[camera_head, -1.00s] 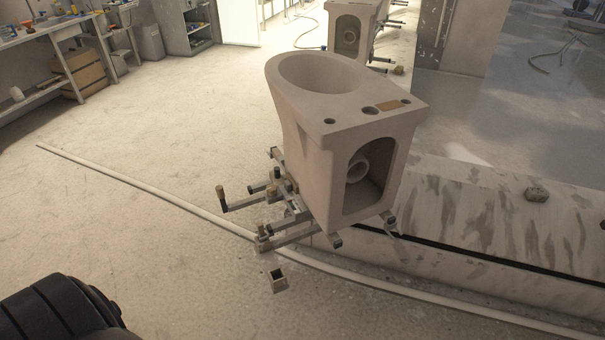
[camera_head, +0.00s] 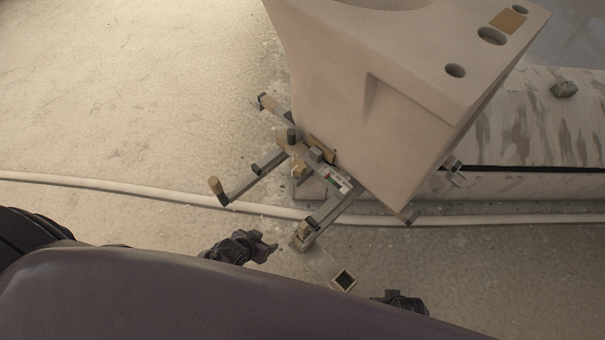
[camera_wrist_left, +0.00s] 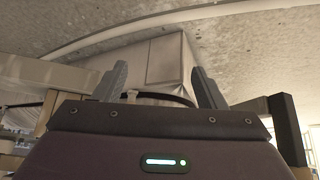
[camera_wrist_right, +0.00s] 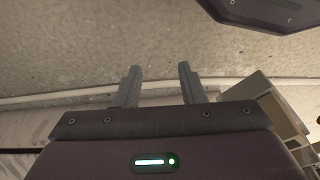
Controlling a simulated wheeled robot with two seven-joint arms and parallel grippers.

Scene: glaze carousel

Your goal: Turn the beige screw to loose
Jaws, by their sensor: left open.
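A beige toilet-shaped casting stands on a carriage frame (camera_head: 340,205) of grey bars with several tan and dark knobs. A tan knob (camera_head: 215,187) ends the crank at the frame's left, and a beige block (camera_head: 299,170) sits near its middle; I cannot tell which is the beige screw.
The casting (camera_head: 375,70) rises above the frame. A pale rail (camera_head: 130,188) runs across the floor under it. A marbled plinth (camera_head: 535,125) lies at right. The floor at left is clear.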

